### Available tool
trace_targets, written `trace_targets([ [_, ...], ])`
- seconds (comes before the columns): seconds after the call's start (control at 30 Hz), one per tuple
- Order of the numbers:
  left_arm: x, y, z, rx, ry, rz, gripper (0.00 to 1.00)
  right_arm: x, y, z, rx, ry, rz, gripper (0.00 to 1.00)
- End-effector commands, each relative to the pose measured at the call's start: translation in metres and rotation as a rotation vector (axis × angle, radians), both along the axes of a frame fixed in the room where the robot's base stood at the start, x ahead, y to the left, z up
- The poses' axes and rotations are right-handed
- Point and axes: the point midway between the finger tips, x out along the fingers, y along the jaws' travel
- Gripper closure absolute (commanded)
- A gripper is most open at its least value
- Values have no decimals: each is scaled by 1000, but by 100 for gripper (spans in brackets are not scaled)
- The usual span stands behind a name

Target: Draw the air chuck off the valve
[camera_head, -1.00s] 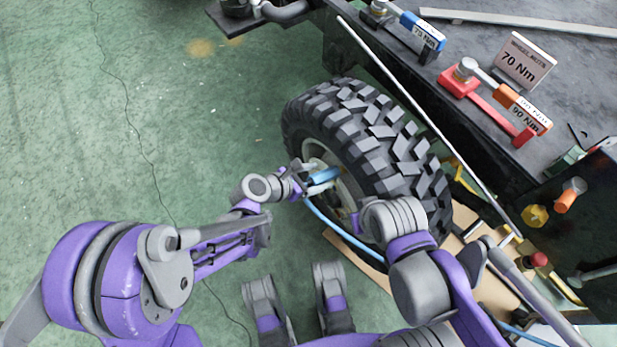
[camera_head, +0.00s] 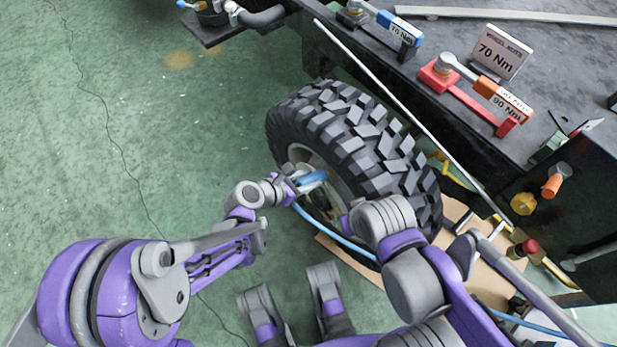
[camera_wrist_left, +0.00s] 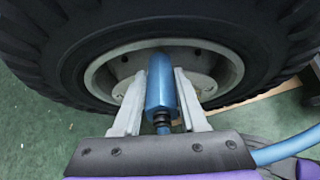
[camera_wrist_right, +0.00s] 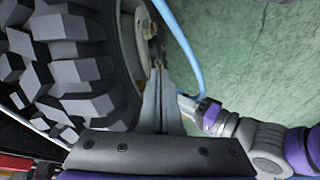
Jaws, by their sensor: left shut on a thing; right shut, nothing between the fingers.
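The air chuck is a blue cylinder (camera_head: 314,180) at the wheel's open side. In the left wrist view the chuck (camera_wrist_left: 160,88) stands between the two fingers of my left gripper (camera_wrist_left: 160,76), which is shut on it. It points toward the grey rim (camera_wrist_left: 108,76). The valve is not visible, so I cannot tell whether the chuck touches it. A blue hose (camera_head: 335,238) runs from the chuck to the lower right. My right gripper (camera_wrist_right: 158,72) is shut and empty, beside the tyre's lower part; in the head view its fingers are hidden.
The knobbly black tyre (camera_head: 345,135) stands upright beside a dark bench (camera_head: 440,95). The bench holds blue and orange torque wrenches and a 70 Nm sign (camera_head: 500,52). A cardboard sheet (camera_head: 455,285) lies under the tyre. Green floor (camera_head: 180,110) is clear to the left.

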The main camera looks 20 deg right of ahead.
Motion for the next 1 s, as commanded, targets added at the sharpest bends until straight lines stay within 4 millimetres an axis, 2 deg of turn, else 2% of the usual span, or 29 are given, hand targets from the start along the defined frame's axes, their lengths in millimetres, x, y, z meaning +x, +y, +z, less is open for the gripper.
trace_targets([
  [0.57, 0, 1, 0, 0, 0, 0, 100, 0, 0, 0, 0, 0, 0, 100],
  [1.0, -3, 10, 7, 0, 1, 1, 100, -1, 0, 5, 0, -1, 0, 100],
])
